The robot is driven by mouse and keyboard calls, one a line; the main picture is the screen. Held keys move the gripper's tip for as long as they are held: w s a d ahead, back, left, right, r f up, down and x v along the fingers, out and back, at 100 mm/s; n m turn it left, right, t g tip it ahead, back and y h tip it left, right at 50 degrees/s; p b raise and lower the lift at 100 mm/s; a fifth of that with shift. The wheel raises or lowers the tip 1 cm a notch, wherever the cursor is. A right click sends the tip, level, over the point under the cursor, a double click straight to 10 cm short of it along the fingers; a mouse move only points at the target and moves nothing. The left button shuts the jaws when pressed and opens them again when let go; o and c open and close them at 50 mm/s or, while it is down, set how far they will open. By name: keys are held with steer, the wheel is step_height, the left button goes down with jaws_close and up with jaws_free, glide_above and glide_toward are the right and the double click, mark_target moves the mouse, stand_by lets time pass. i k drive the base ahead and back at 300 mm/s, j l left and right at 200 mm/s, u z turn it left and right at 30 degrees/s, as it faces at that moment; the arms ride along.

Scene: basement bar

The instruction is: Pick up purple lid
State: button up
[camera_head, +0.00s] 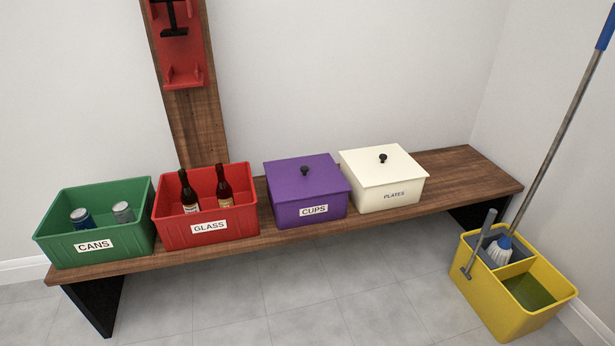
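The purple lid (303,172) lies flat on the purple box (311,211), which is labelled CUPS. The lid has a small black knob (305,170) at its middle. The box stands on the wooden bench between the red bin and the white box. The lid appears to cover the box's top, so the inside is hidden. My gripper is not in view.
On the wooden bench (463,184) stand a green CANS bin (98,241), a red GLASS bin (208,226) with two bottles, and a lidded white PLATES box (383,181). A yellow mop bucket (488,300) stands at right. The bench's right end is clear.

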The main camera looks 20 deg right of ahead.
mark_target(297, 178)
steer(key=i+l, duration=0.2)
steer(key=l, duration=0.2)
steer(key=i+l, duration=0.25)
steer(key=l, duration=0.15)
steer(key=i+l, duration=0.2)
steer(key=l, duration=0.2)
steer(key=i+l, duration=0.25)
steer(key=l, duration=0.15)
steer(key=i+l, duration=0.2)
steer(key=l, duration=0.2)
steer(key=i+l, duration=0.25)
steer(key=l, duration=0.15)
steer(key=u, duration=0.05)
